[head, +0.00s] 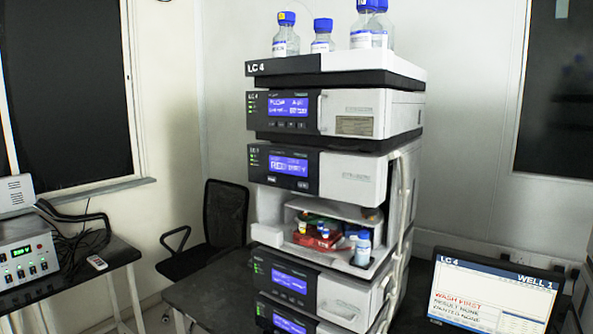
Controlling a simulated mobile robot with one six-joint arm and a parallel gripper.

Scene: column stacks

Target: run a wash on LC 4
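The LC 4 column stack (335,128) stands in the middle of the head view, with "LC 4" on its top tray. Several modules with blue displays are stacked in it. An open bay (290,212) in the middle holds a red rack (318,240) with small vials, and a small blue-capped bottle (363,249) stands at its right. Blue-capped bottles (286,36) stand on the top tray. A screen (492,292) at lower right reads "LC 4", "WELL 1" and "WASH FIRST" in red; smaller lines are hard to read. My gripper is not in view.
A black chair (222,222) stands left of the stack. A side table (70,265) at far left holds a control box (28,258), cables and a small remote (97,262). The dark bench (208,296) is clear at the stack's front left.

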